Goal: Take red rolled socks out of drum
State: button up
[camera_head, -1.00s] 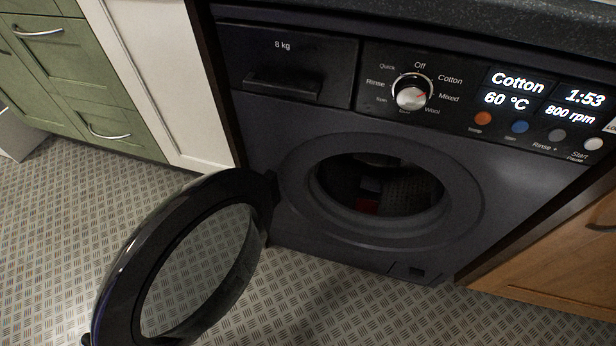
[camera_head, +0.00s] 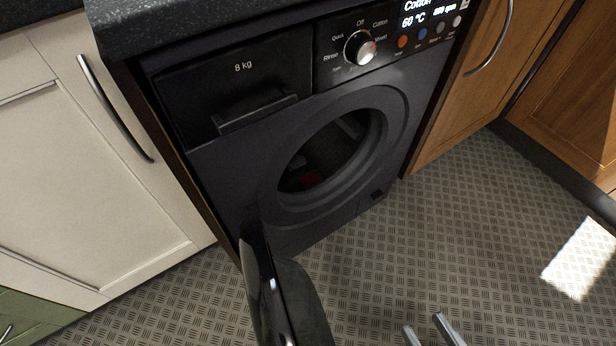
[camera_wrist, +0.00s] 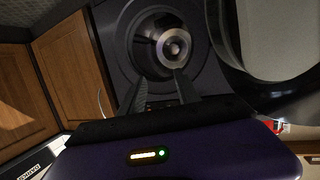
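The dark washing machine's drum (camera_head: 335,152) shows through its round opening in the head view. A small red patch (camera_head: 312,179), likely the red rolled socks, lies low inside the opening; its shape is mostly hidden in shadow. My gripper (camera_head: 428,332) shows at the bottom edge of the head view, its two fingers apart and nothing visible between them. It is outside the machine, in front and to the right of the open door (camera_head: 272,290). In the wrist view, the fingers (camera_wrist: 158,88) are apart and point towards the round opening (camera_wrist: 150,62). I cannot make out the socks there.
The door hangs open at the opening's left side; it also shows at the right of the wrist view (camera_wrist: 245,90). A cream cabinet (camera_head: 80,190) stands left, a wooden cabinet (camera_head: 470,85) right. The patterned floor (camera_head: 470,230) at right is clear. A dark worktop (camera_head: 170,20) overhangs the machine.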

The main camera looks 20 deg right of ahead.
aim_at(310, 180)
jog(key=i+j, duration=0.1)
jog(key=i, duration=0.3)
jog(key=i+j, duration=0.1)
jog(key=i, duration=0.3)
jog(key=z, duration=0.05)
